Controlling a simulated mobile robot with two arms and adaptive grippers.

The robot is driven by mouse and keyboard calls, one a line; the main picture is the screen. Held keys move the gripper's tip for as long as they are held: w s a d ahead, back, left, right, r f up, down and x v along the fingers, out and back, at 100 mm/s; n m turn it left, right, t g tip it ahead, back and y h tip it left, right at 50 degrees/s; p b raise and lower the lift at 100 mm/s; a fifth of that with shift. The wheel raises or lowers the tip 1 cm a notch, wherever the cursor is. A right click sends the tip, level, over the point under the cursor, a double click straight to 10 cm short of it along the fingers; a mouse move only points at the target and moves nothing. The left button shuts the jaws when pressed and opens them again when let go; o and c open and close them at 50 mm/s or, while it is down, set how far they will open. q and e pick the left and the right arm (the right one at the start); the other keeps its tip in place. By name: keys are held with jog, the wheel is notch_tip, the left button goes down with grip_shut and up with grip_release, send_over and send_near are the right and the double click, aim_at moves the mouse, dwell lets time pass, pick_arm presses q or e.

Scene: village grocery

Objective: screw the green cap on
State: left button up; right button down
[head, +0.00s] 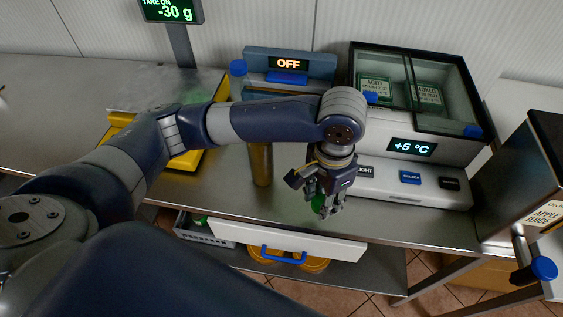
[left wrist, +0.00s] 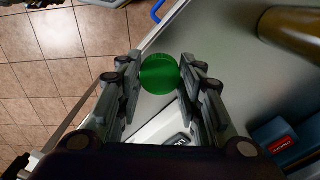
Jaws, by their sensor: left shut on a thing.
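My left gripper (head: 328,208) is shut on the green cap (head: 317,200), above the front edge of the metal counter. In the left wrist view the round green cap (left wrist: 160,74) sits between the two fingers of my left gripper (left wrist: 161,80), its broad round face towards the camera. I cannot tell whether anything is under the cap. A golden-brown cylinder (head: 261,165) stands upright on the counter, left of the gripper and apart from it; my arm hides its top. It also shows in the left wrist view (left wrist: 295,30). My right gripper is not in view.
A glass-topped cooler (head: 435,150) stands behind and right of the gripper. A blue device reading OFF (head: 315,64) and a yellow scale (head: 187,160) are behind my arm. An apple juice dispenser (head: 520,165) is at the right. A white drawer (head: 290,238) juts below the counter edge.

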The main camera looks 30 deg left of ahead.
aim_at(261, 152)
pick_arm(q)
jog(key=s+a+r+n, duration=0.1)
jog(key=a+r+n, duration=0.1)
jog(key=a, duration=0.3)
jog(key=s+a+r+n, duration=0.1)
jog(key=a+r+n, duration=0.2)
jog(key=a+n, duration=0.2)
jog(key=shift+s+a+r, duration=0.25)
jog(key=shift+a, duration=0.25)
